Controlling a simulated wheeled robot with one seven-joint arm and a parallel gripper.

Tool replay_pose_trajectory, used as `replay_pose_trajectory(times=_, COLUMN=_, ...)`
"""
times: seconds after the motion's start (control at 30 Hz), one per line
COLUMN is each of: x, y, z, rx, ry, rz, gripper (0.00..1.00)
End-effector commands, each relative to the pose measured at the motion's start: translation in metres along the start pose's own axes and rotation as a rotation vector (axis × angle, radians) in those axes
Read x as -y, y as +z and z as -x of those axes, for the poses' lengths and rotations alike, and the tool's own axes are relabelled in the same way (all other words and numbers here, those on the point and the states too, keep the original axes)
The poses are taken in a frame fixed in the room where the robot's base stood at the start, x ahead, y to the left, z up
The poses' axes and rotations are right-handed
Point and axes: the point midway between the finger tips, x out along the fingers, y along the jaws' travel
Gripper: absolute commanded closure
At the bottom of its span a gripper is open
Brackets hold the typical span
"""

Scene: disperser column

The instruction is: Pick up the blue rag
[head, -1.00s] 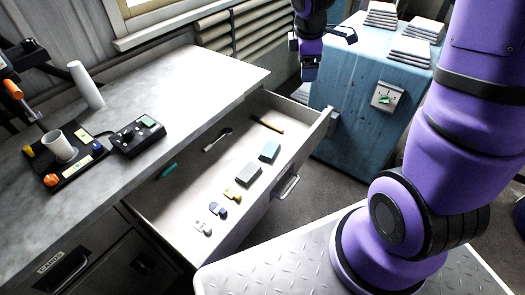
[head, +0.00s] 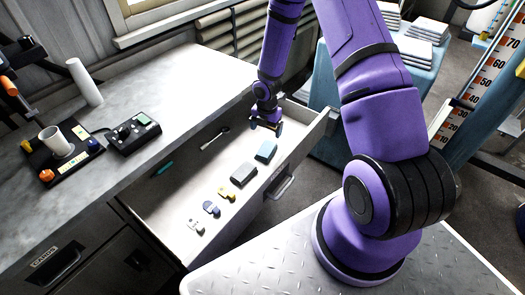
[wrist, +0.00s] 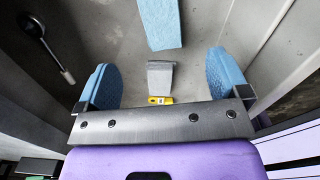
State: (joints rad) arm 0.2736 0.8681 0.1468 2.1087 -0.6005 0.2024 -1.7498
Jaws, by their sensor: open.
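The blue rag (head: 266,151) is a small light-blue folded block lying in the open drawer (head: 165,215). In the wrist view the rag (wrist: 158,22) is at the top middle, ahead of the fingers and not between them. My gripper (head: 265,127) is over the far end of the drawer, just behind the rag in the head view. In the wrist view its two blue-padded fingers (wrist: 163,82) are spread wide with nothing held. The exact height above the drawer floor is hard to tell.
A grey block (head: 243,174), a yellow item (head: 229,193), a blue item (head: 211,209) and a whitish item (head: 196,226) lie in a row with the rag. A spoon-like tool (head: 214,138) lies behind. The drawer walls stand around them.

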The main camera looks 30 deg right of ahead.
Motion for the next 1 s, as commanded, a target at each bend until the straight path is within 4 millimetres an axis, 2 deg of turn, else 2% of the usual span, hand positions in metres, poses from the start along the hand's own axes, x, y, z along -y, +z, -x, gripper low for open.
replay_pose_trajectory(times=0.4, x=0.001, y=-0.001, z=-0.052, rx=-0.005, ry=-0.001, rz=0.009, gripper=0.06)
replay_pose_trajectory(times=0.63, x=0.001, y=-0.001, z=-0.065, rx=-0.004, ry=-0.002, rz=0.008, gripper=0.06)
replay_pose_trajectory(times=1.0, x=0.003, y=-0.002, z=-0.108, rx=-0.004, ry=-0.001, rz=0.009, gripper=0.06)
